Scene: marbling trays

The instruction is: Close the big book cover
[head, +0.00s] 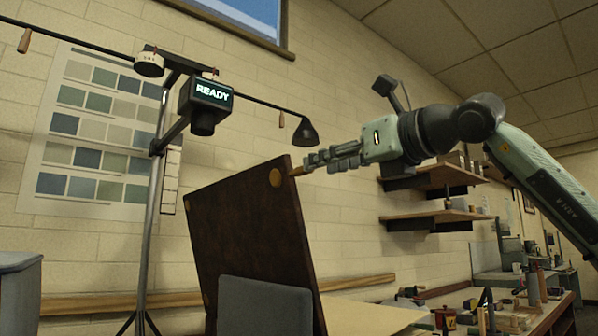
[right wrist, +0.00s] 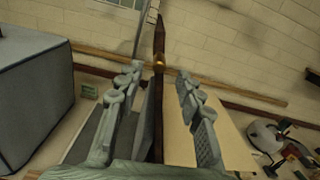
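The big book cover (head: 240,235) is a dark brown board with brass-coloured corner spots, standing up steeply and leaning in the head view. In the right wrist view the cover (right wrist: 158,115) shows nearly edge-on. Pale pages (head: 365,318) lie low to its right, and they also show in the right wrist view (right wrist: 207,135). My right gripper (head: 304,164) is at the cover's upper right corner. In the right wrist view the gripper (right wrist: 160,84) is open, with the cover's edge between its fingers and a gap on each side. My left gripper is out of view.
A grey upright panel (head: 262,306) stands in front of the cover. A stand with a READY display (head: 213,92) rises left of it. Wall shelves (head: 435,216) and a cluttered bench (head: 545,318) are at right. A grey box (right wrist: 32,95) shows at left.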

